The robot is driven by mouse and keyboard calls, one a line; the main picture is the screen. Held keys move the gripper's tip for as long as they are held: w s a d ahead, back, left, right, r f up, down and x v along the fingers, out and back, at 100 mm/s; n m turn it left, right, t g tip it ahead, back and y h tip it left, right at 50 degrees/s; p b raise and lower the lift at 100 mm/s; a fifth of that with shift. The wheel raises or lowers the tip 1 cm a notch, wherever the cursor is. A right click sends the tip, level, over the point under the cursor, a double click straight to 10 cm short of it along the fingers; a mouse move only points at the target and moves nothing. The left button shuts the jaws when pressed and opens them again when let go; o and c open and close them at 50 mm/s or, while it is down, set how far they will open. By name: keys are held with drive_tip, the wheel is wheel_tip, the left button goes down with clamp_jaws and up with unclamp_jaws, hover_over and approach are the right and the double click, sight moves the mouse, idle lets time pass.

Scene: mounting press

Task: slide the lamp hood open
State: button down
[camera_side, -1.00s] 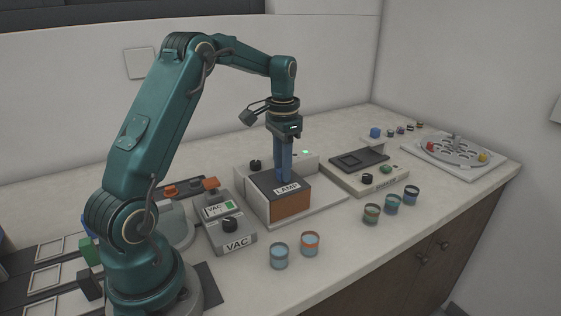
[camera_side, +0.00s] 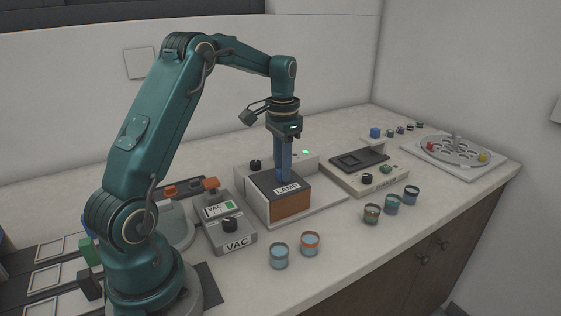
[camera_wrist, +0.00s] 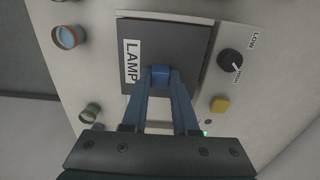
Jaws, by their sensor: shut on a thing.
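The lamp hood (camera_side: 266,187) is a dark grey lid labelled LAMP on top of the lamp box, whose front is orange-brown. In the wrist view the hood (camera_wrist: 185,45) is a dark panel, with a blue knob (camera_wrist: 160,76) near its edge. My gripper (camera_side: 284,180) points straight down over the hood. In the wrist view its blue fingers (camera_wrist: 161,80) are shut on the blue knob. The hood covers the top of the box, and what lies under it is hidden.
A black dial (camera_wrist: 231,62) and a yellow button (camera_wrist: 220,105) sit beside the hood. The VAC unit (camera_side: 229,228) stands left. Two cups (camera_side: 279,256) stand in front, and several more stand to the right. A press unit (camera_side: 365,178) and a round tray (camera_side: 453,150) are further right.

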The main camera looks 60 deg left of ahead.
sight(296, 175)
drive_tip(key=shift+r, duration=0.1)
idle(0.5)
drive_tip(key=shift+w, duration=1.95)
drive_tip(key=c, duration=0.7)
unclamp_jaws()
drive_tip(key=shift+r, duration=2.5)
